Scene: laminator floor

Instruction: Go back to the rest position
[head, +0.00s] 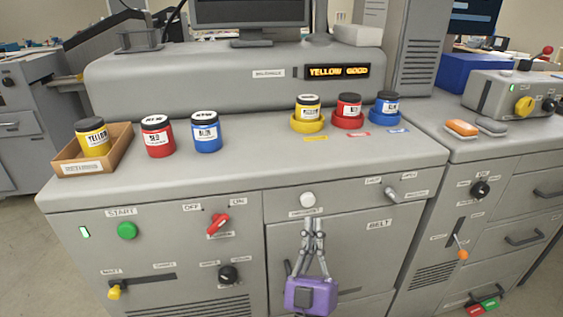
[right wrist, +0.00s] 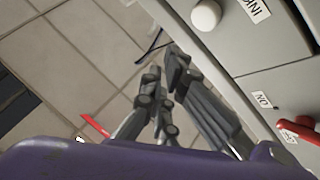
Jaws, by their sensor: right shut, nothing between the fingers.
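My right gripper (head: 313,222) is in front of the machine's lower panel, its purple body low in the head view and its grey fingers pointing up. The fingers are shut and empty, just below the white round button (head: 308,200). In the right wrist view the gripper (right wrist: 170,60) shows its fingertips close together over the tiled floor, apart from the white button (right wrist: 206,15). My left gripper is not in view.
The grey machine (head: 240,175) fills the front. On top stand yellow, red and blue jars, a cardboard tray (head: 115,160) and coloured round holders. A red switch (head: 216,222) and green button (head: 127,231) are on its front. A display (head: 337,71) reads "YELLOW GOOD".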

